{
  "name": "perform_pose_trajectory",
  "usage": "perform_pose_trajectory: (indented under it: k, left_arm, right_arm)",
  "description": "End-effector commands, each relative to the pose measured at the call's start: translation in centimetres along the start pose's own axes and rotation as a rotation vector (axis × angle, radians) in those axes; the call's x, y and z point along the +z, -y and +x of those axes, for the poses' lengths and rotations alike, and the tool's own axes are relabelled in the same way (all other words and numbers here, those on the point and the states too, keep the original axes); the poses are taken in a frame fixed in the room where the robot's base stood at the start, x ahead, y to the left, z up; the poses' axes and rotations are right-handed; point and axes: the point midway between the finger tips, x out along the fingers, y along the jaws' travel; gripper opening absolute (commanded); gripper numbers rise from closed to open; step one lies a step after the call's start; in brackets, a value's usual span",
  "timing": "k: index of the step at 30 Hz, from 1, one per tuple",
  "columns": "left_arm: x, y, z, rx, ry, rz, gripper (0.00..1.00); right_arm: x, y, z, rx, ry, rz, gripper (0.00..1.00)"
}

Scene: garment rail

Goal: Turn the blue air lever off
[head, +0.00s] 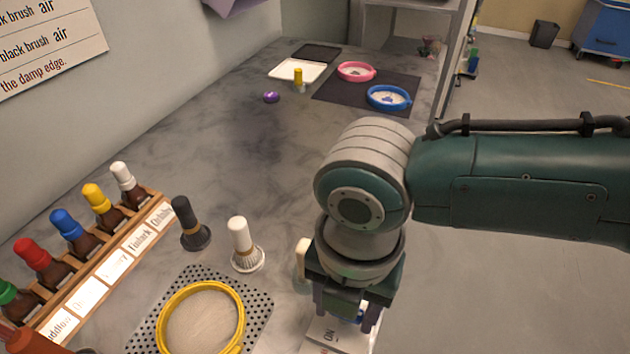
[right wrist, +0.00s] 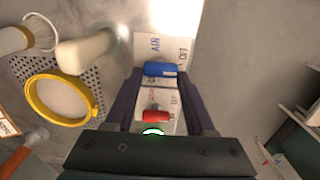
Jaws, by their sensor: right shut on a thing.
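The blue air lever (right wrist: 160,69) lies crosswise on a white panel (right wrist: 148,42) marked AIR and OFF in the right wrist view. My right gripper (right wrist: 159,76) has its two fingers at the lever's ends and is shut on it. In the head view my right gripper (head: 346,312) points down over the panel (head: 325,338), where ON can be read. Only a sliver of blue shows between the fingers there. A red lever (right wrist: 157,116) sits beside the blue one, nearer my wrist. My left gripper is not in view.
A yellow-rimmed round screen (head: 243,310) lies on a perforated mat left of the gripper. A white-handled brush (head: 241,245) and a black brush (head: 190,225) stand close by. A rack (head: 98,268) holds several capped bottles. The middle of the counter is clear.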

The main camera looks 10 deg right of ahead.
Motion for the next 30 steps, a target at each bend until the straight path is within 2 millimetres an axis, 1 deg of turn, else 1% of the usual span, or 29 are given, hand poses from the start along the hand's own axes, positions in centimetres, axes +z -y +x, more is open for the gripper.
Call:
perform_pose_trajectory:
  k: [15,16,23,30]
  left_arm:
    - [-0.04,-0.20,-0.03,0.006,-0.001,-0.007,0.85]
    - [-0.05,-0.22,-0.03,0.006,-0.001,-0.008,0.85]
    - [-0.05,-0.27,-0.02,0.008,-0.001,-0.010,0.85]
    - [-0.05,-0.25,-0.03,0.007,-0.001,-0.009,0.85]
  right_arm:
    - [-0.10,-0.08,-0.11,0.002,-0.003,-0.019,0.00]
    - [-0.10,-0.08,-0.11,0.002,-0.003,-0.019,0.58]
    - [-0.05,-0.04,-0.07,0.001,-0.001,-0.017,0.84]
    - [-0.01,-0.01,-0.08,0.000,-0.001,-0.016,0.85]
